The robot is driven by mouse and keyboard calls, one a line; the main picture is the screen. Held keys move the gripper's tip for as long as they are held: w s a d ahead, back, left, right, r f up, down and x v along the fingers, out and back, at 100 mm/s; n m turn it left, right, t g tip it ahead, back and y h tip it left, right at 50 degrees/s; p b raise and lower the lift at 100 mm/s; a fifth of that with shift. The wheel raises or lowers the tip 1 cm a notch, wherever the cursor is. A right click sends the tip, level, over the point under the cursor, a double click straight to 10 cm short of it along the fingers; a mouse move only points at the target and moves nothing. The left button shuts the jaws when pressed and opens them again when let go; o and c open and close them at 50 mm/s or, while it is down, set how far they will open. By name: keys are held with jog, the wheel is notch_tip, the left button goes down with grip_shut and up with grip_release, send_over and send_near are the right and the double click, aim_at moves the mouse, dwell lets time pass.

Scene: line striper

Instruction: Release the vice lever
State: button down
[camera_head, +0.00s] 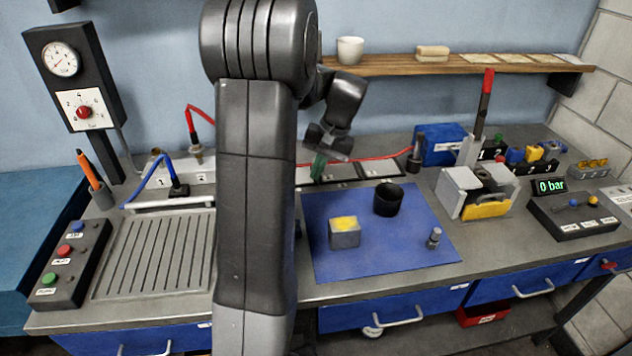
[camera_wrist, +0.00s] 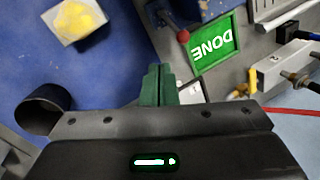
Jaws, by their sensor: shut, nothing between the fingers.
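The vice lever (camera_head: 485,105), a dark bar with a red grip, stands nearly upright at the back of the vice. The vice (camera_head: 457,187) has grey blocks and a yellow front piece, right of the blue mat. I cannot tell how tightly its jaws are closed. My gripper (camera_head: 318,167) is well left of the lever, above the back of the bench and apart from it. Its green fingers (camera_wrist: 159,84) are together and empty in the wrist view. The lever cannot be made out for certain in the wrist view.
On the blue mat (camera_head: 330,262) are a yellow-topped grey block (camera_head: 344,235), a black cup (camera_head: 388,199) and a small metal part (camera_head: 434,238). A blue box (camera_head: 440,145) stands left of the lever. A "0 bar" display (camera_head: 551,186) is to the vice's right. A shelf (camera_head: 460,65) runs behind.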

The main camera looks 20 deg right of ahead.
jog(key=w+d+r, duration=0.3)
jog(key=r, duration=0.1)
jog(key=shift+w+r+b, duration=0.3)
jog(key=shift+b, duration=0.05)
jog(key=s+a+f, duration=0.4)
jog(key=a+f, duration=0.2)
jog(key=f, duration=0.2)
jog(key=shift+a+p, duration=0.2)
jog(key=shift+p, duration=0.1)
dwell(0.3)
